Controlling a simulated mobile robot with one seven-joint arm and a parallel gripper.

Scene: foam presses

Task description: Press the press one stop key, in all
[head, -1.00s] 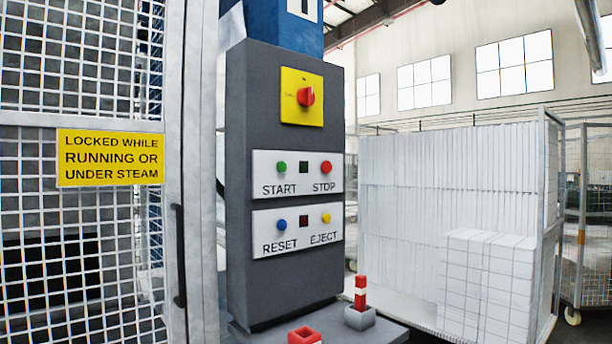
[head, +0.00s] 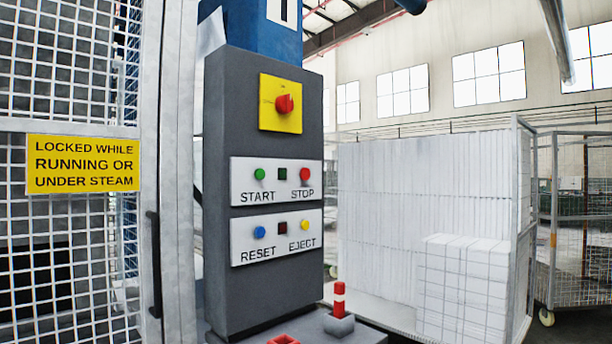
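A dark grey control pillar (head: 262,295) stands left of centre in the head view. Its upper white plate (head: 277,182) carries a green START key (head: 260,174), a dark square (head: 282,172) and the red STOP key (head: 305,174). A blue column (head: 258,35) above the pillar bears a white sign (head: 284,12) with a single upright stroke, cut off by the top edge. My gripper is not in view, and nothing covers the STOP key.
A lower plate holds RESET (head: 259,232) and EJECT (head: 305,225) keys. A red rotary switch (head: 285,103) sits above. A mesh gate (head: 75,240) stands left; a red-white peg (head: 339,298) stands at the pillar's foot. A cage of white blocks (head: 430,220) stands right.

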